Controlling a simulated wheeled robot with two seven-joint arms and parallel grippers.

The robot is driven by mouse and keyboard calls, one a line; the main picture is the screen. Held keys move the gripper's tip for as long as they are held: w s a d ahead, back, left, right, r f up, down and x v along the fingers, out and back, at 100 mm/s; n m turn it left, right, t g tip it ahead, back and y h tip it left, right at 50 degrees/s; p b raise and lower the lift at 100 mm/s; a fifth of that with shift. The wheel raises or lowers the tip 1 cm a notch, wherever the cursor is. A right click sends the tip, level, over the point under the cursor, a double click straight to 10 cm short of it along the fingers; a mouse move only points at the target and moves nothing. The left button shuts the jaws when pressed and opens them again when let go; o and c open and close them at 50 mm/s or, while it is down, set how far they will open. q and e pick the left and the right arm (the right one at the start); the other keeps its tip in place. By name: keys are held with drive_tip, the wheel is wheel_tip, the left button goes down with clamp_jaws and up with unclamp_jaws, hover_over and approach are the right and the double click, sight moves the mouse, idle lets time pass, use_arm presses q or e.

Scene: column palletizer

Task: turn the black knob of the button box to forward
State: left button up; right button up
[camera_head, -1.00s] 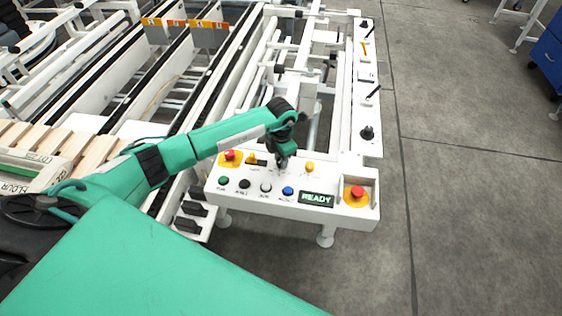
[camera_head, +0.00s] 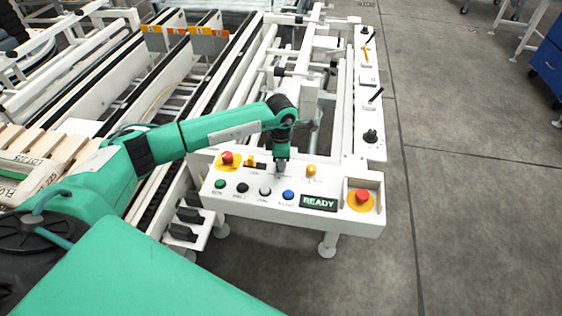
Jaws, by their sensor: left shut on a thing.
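The white button box (camera_head: 218,196) stands at the near end of the frame. Its top carries coloured buttons and a lit READY display (camera_head: 319,203). My left gripper (camera_head: 281,167) points down onto the back row of the box, between a yellow-and-black switch (camera_head: 255,162) and a yellow knob (camera_head: 311,170). It is shut on a small part there, consistent with the black knob. The gripper hides most of this part, so its pointer and setting cannot be read. My right gripper is out of view.
Red emergency buttons sit at the box's left (camera_head: 227,158) and right (camera_head: 362,196). Green, black, white and blue buttons line the front row. Another black knob (camera_head: 370,136) stands on the white side rail (camera_head: 367,150).

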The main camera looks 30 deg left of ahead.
use_arm(q)
drive_tip(key=o, duration=1)
drive_tip(key=shift+c, duration=0.2)
drive_tip(key=shift+r, duration=0.15)
drive_tip(key=shift+r, duration=0.3)
wheel_tip(320, 180, up, 13)
drive_tip(key=b, duration=0.1)
drive_tip(key=shift+b, duration=0.4)
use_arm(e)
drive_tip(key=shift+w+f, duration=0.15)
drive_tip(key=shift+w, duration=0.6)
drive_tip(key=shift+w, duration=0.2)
